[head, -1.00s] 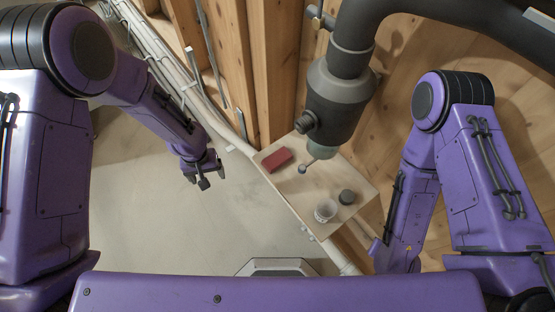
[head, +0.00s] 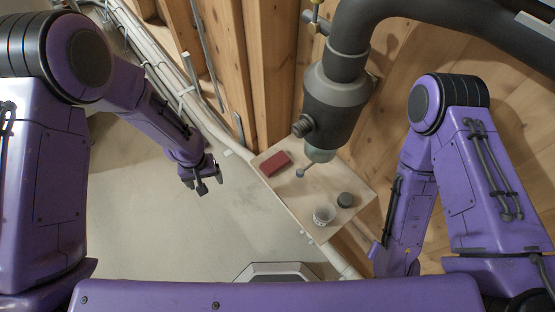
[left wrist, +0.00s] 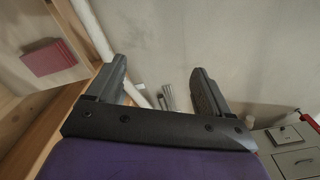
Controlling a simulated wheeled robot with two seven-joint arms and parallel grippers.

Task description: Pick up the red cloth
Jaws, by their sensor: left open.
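The red cloth (head: 274,164) is a folded, flat rectangular block lying on the upper left part of a small wooden shelf (head: 302,212). It also shows in the left wrist view (left wrist: 48,59) at the upper left. My left gripper (head: 203,186) is open and empty, to the left of the shelf and apart from the cloth. In the left wrist view its two fingers (left wrist: 160,92) stand wide apart with nothing between them. My right arm is at the right of the head view, but its gripper fingers do not show clearly.
A clear cup (head: 324,215) and a dark round lid-like item (head: 345,200) stand on the shelf's lower right. Wooden posts and pipes line the wall behind. Floor left of the shelf is clear.

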